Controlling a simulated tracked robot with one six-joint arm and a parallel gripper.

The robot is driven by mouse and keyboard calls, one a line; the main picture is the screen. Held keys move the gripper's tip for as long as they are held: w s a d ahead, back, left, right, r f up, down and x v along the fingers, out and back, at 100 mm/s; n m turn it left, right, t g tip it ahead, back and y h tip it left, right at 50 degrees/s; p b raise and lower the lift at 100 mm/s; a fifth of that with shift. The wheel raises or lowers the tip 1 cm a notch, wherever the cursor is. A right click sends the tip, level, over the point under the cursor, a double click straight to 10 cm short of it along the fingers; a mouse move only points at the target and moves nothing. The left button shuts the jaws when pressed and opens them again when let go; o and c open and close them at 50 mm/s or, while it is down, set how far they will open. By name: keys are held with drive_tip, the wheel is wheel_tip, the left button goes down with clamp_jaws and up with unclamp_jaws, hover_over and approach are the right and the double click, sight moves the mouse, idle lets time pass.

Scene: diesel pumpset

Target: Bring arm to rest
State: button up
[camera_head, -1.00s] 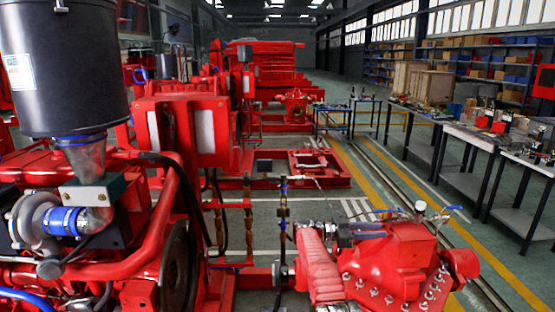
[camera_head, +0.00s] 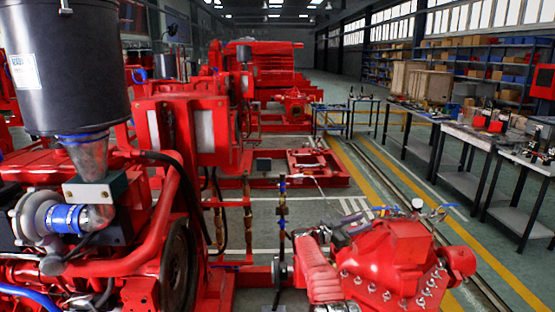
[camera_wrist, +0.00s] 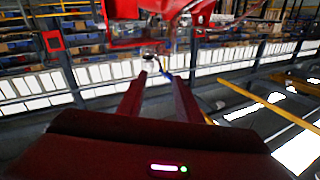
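My gripper (camera_wrist: 158,78) shows in the wrist view, where its two dark red fingers stand apart with a gap between them. I see nothing clearly held. A small dark and blue item shows at the fingertips, too blurred to identify, and I cannot tell whether it touches them. The wrist view shows the hall upside down. In the head view I cannot make out my arm or gripper with certainty. A red pump (camera_head: 408,247) with bolts and blue-handled fittings stands at lower right.
A red diesel engine (camera_head: 135,225) with a black air filter (camera_head: 68,75) fills the left. Work tables (camera_head: 465,133) with tools line the right, before shelves (camera_head: 465,75) of boxes. Open floor (camera_head: 400,180) with yellow lines runs between the machines and tables.

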drive_tip(key=w+a+f+n+t+y, duration=0.2)
drive_tip(key=w+a+n+t+y, duration=0.6)
drive_tip(key=a+y, duration=0.4)
drive_tip(key=s+a+r+n+g+y, duration=0.35)
drive_tip(key=s+a+n+y, duration=0.2)
drive_tip(key=s+a, duration=0.55)
drive_tip(key=s+d+r+n+g, duration=0.1)
drive_tip(key=s+d+r+g, duration=0.15)
drive_tip(key=s, duration=1.55)
drive_tip(key=s+d+r+g, duration=0.1)
drive_tip(key=s+r+g, duration=0.15)
drive_tip(key=s, duration=1.55)
drive_tip(key=s+d+r+n+g, duration=0.15)
drive_tip(key=s+g, duration=0.25)
drive_tip(key=s, duration=1.4)
drive_tip(key=s+d+r+t, duration=0.2)
drive_tip(key=s+r+t, duration=0.1)
drive_tip(key=s+r, duration=0.1)
drive_tip(key=shift+s+r+m+h, duration=0.2)
drive_tip(key=shift+r+m+h, duration=0.15)
drive_tip(key=shift+r, duration=0.25)
